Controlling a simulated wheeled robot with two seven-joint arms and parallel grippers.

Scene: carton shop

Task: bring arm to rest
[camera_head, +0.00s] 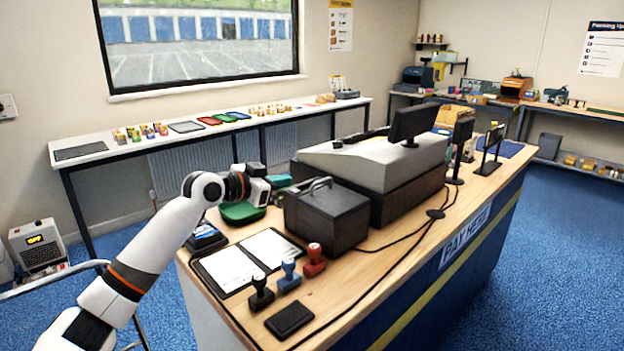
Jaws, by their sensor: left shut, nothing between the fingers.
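My left arm comes in from the lower left and reaches over the near left part of the wooden pay counter (345,308). My left gripper (262,184) is at the end of it, above the counter's far left edge, by a green tray (241,213) and left of a dark cash box (326,216). The gripper is shut and holds nothing. Its fingers are small in the view and partly hard to make out. My right gripper is not in view.
On the counter are an open folder (228,270), black, blue and red stamps (314,261), an ink pad (290,320), a till (365,160) and cables. A long shelf (90,160) stands under the window. Blue floor is clear at right.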

